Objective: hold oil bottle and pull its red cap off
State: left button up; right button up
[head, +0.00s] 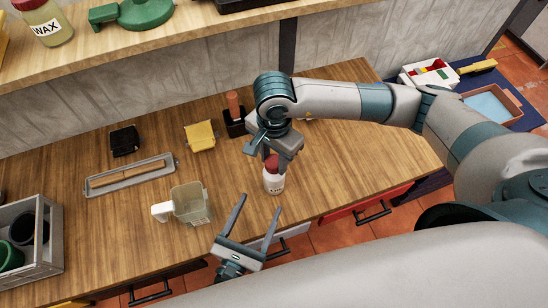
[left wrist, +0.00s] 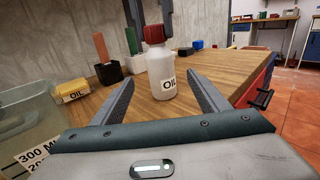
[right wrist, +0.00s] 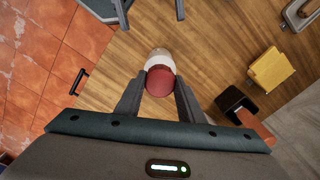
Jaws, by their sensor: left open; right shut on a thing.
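The oil bottle (head: 273,184) is white with a dark OIL label and stands upright on the wooden bench near its front edge. Its red cap (head: 271,163) sits on the bottle's top. My right gripper (head: 275,157) comes from above and is shut on the cap, one finger on either side in the right wrist view (right wrist: 160,92). My left gripper (head: 259,204) is open and low in front of the bottle. In the left wrist view the bottle (left wrist: 162,78) stands beyond the open fingers, centred between them and apart from them.
A clear measuring jug (head: 190,204) stands left of the bottle. Behind are a yellow block (head: 200,136), a black holder with a brown-red stick (head: 233,115), a black box (head: 124,140) and a grey frame (head: 130,177). A grey crate (head: 40,230) stands far left.

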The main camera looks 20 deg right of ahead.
aim_at(274, 175)
pick_arm(q)
jog(key=shift+w+d, duration=0.1)
jog(key=shift+x, duration=5.85)
jog(key=shift+c, duration=0.3)
jog(key=c, duration=1.4)
jog(key=o, duration=1.5)
jog(key=shift+c, duration=0.2)
